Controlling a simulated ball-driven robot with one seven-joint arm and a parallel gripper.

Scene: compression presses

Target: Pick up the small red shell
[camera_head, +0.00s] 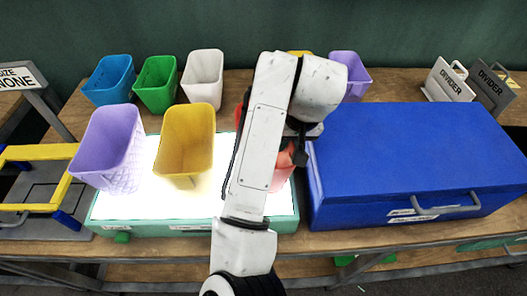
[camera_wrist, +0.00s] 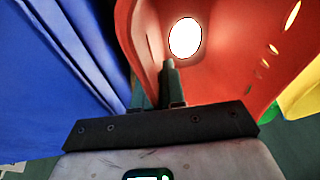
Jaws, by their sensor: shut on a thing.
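The red shell (camera_head: 284,165) stands at the right end of the light panel, mostly hidden behind my arm. A red patch also shows left of the arm and seems to be the same shell. In the wrist view the red shell (camera_wrist: 225,60) fills the upper right, with slots and a bright round hole in it. My gripper (camera_head: 299,155) is at the shell's right side, near the blue case. In the wrist view my gripper (camera_wrist: 169,78) is shut on the shell's wall. The shell's base is hidden.
A blue case (camera_head: 415,150) stands close at the right. A yellow shell (camera_head: 187,140) and a purple shell (camera_head: 108,145) stand on the lit panel (camera_head: 140,205) at left. Blue (camera_head: 108,80), green (camera_head: 157,84) and white (camera_head: 203,78) shells line the back.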

